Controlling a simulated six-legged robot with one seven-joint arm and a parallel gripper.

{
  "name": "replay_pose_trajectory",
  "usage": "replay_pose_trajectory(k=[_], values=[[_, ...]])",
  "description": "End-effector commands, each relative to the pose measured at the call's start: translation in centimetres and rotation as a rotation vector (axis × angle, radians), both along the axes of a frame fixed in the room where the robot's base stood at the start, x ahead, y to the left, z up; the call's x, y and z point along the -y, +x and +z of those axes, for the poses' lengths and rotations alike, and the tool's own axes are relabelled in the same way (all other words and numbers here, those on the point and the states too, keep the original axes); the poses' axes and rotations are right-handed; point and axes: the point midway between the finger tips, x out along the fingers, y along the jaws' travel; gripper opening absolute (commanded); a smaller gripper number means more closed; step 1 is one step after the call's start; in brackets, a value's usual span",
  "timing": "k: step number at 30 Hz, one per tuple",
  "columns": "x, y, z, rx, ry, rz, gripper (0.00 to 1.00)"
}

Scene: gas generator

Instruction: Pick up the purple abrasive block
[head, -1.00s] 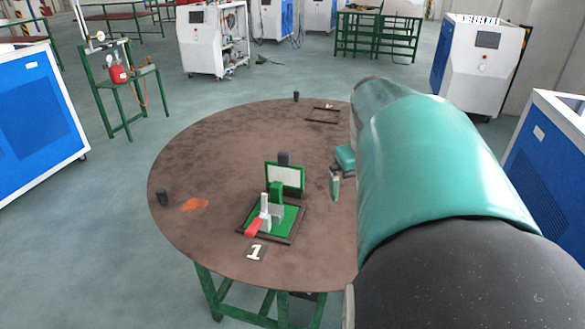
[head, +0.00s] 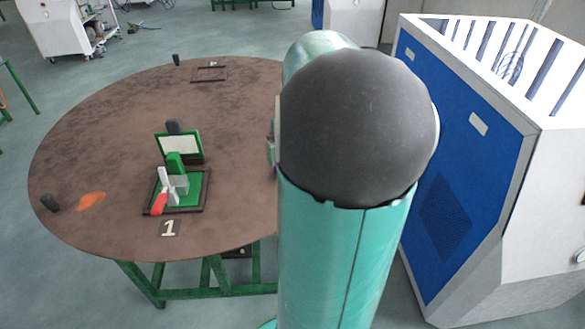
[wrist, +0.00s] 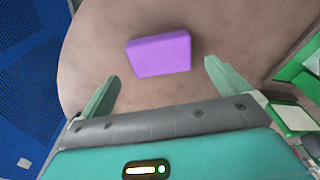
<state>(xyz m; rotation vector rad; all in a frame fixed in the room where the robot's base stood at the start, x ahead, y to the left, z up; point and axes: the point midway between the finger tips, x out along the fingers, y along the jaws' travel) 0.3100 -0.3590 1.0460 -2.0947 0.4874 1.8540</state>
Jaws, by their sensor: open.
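The purple abrasive block (wrist: 159,54) lies on the brown round table top (wrist: 95,45) in the wrist view. My gripper (wrist: 161,70) is open and empty, its two pale green fingers spread to the left and right, on the near side of the block. The block shows just beyond and between the fingertips, not held. I cannot tell the height of the fingers above the table. In the head view my arm hides the block and most of the gripper.
In the head view, a green-based fixture with a red handle (head: 159,203) stands on the table, beside a "1" plate (head: 170,229). Dark cylinders, an orange patch (head: 91,201) and an empty dark frame (head: 209,74) are around it. A blue and white machine (head: 450,160) stands close at right.

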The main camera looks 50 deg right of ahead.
Motion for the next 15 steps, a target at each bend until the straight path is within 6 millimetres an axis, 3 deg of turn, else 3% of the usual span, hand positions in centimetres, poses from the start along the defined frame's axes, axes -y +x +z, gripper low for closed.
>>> replay_pose_trajectory(k=[9, 15], values=[[0.0, 0.2, -4.3, -0.002, 0.003, 0.0, 1.0], [0.0, 0.3, -5.2, 0.0, 0.0, 0.001, 1.0]])
